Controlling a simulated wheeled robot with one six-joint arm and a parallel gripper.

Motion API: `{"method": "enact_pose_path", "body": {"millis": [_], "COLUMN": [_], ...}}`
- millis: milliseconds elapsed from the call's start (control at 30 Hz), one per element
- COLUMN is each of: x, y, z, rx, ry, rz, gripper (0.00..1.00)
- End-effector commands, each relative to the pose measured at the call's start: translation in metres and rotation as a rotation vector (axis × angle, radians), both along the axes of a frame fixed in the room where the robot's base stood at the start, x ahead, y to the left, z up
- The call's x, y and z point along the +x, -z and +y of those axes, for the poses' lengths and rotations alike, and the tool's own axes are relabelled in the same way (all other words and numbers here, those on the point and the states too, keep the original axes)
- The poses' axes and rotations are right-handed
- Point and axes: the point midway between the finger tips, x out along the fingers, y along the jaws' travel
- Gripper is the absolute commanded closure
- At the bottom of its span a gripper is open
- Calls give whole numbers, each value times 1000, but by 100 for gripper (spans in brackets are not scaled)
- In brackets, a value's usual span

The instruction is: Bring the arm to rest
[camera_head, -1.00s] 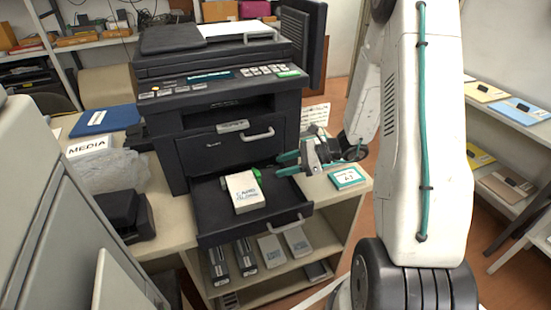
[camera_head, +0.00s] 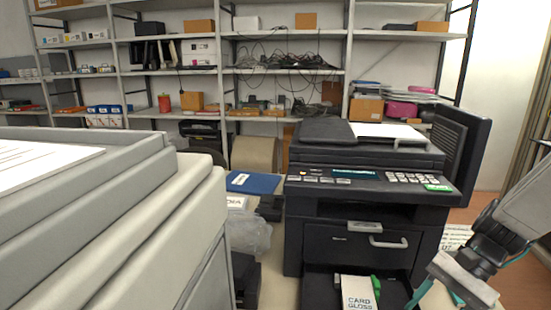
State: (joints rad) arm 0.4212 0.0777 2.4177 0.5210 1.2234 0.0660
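My arm shows at the right edge of the head view, reaching down and left. My gripper (camera_head: 440,296) is at the bottom right, beside the open lower drawer of the black printer (camera_head: 365,195). Its green fingers are partly cut off by the bottom edge; they look spread apart with nothing visible between them. A white "CARD GLOSS" pack (camera_head: 358,293) lies in the open drawer (camera_head: 322,288), left of my gripper and apart from it. A green piece (camera_head: 376,288) shows beside the pack.
A large grey machine (camera_head: 150,200) fills the left foreground. A blue folder (camera_head: 252,183) and a clear plastic bag (camera_head: 250,235) lie on the table left of the printer. Shelves (camera_head: 285,72) with boxes and cables line the back wall. Open floor shows at the right.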

Motion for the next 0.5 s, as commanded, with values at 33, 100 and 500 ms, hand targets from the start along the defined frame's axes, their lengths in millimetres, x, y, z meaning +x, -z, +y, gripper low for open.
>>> {"method": "enact_pose_path", "body": {"millis": [33, 100, 500], "x": [-10, -24, -87], "y": [-13, -26, -94], "z": [3, 4, 5], "rx": [-49, -118, -489], "ry": [-79, -185, -645], "rz": [-42, -89, -387], "gripper": [49, 49, 49]}}
